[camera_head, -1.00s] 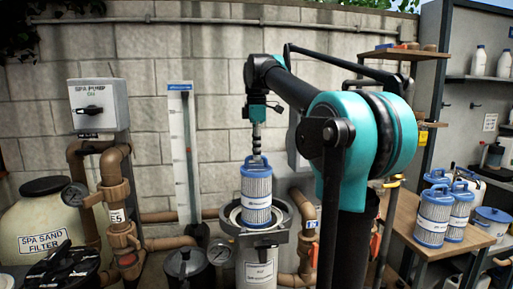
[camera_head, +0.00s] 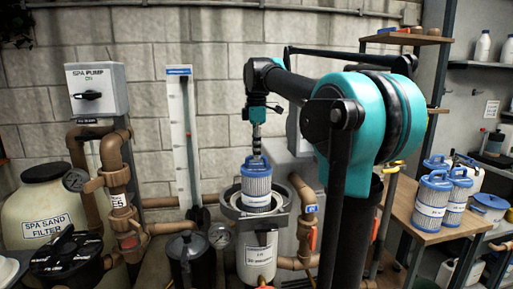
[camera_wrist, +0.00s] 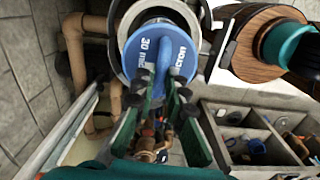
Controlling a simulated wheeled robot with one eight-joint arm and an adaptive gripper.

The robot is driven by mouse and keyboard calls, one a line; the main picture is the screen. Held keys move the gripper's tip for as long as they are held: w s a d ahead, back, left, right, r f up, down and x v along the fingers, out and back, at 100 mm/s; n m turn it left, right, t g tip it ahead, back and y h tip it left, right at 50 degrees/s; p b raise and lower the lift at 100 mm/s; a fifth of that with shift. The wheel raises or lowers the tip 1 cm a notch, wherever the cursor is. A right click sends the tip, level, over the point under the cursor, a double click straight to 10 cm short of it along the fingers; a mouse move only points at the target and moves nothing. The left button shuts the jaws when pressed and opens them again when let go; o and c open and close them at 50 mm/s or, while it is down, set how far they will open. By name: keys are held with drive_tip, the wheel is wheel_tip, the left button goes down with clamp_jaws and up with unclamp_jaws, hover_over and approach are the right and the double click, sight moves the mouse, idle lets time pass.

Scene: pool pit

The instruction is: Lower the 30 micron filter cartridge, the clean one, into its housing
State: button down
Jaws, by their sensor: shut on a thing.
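The filter cartridge (camera_head: 256,186) is white and pleated, with blue end caps. It is upright, its lower part inside the ring-shaped mouth of the housing (camera_head: 257,260). In the wrist view its blue top cap (camera_wrist: 143,52) reads "30 mic…", and the grey housing rim (camera_wrist: 125,24) surrounds it. My gripper (camera_head: 256,151) is directly above and shut on the cartridge's blue handle. The gripper's fingers (camera_wrist: 168,92) flank the handle in the wrist view. The cartridge's bottom is hidden in the housing.
Brown pipes (camera_head: 303,215) run right of the housing. A dark lidded pot (camera_head: 190,258) and a gauge (camera_head: 220,236) stand left. Two more blue-capped cartridges (camera_head: 432,205) (camera_head: 458,193) stand on the wooden bench (camera_head: 405,210) at right.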

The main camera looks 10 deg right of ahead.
sight(257, 166)
drive_tip(key=shift+f, duration=9.05)
drive_tip(key=c, duration=1.5)
unclamp_jaws()
drive_tip(key=shift+o, duration=0.3)
drive_tip(key=shift+r, duration=0.1)
drive_tip(key=shift+r, duration=5.95)
